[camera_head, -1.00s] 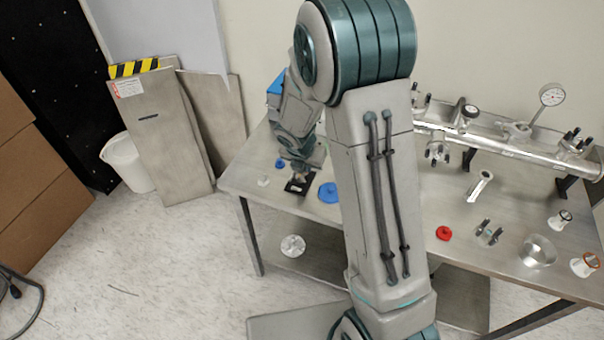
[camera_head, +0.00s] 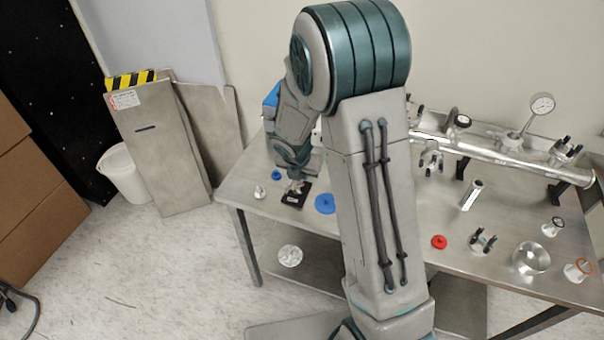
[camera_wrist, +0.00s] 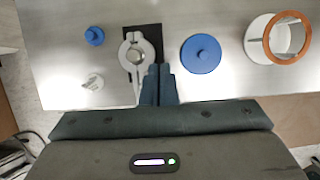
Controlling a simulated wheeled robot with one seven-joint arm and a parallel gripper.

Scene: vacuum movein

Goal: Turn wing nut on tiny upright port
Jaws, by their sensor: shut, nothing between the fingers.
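My gripper (camera_wrist: 160,70) is shut and empty, with its fingers just right of a pale ring-shaped clamp (camera_wrist: 146,44) on a small black pad (camera_wrist: 154,30) in the wrist view. I cannot tell whether the fingers touch the clamp. A small pale part, perhaps the wing nut (camera_wrist: 93,81), lies to the left on the table. In the head view my gripper (camera_head: 297,180) is over the black pad (camera_head: 291,201) at the table's left end, its tips partly hidden. A metal manifold pipe (camera_head: 490,150) with several winged clamps runs along the back; which port is the tiny one is unclear.
Blue caps (camera_wrist: 94,36) (camera_wrist: 201,54) lie either side of the pad. A white ring with an orange rim (camera_wrist: 290,38) stands at right. A red cap (camera_head: 439,242), loose clamp (camera_head: 483,241) and metal bowl (camera_head: 531,258) sit on the right table; a gauge (camera_head: 541,103) rises behind.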

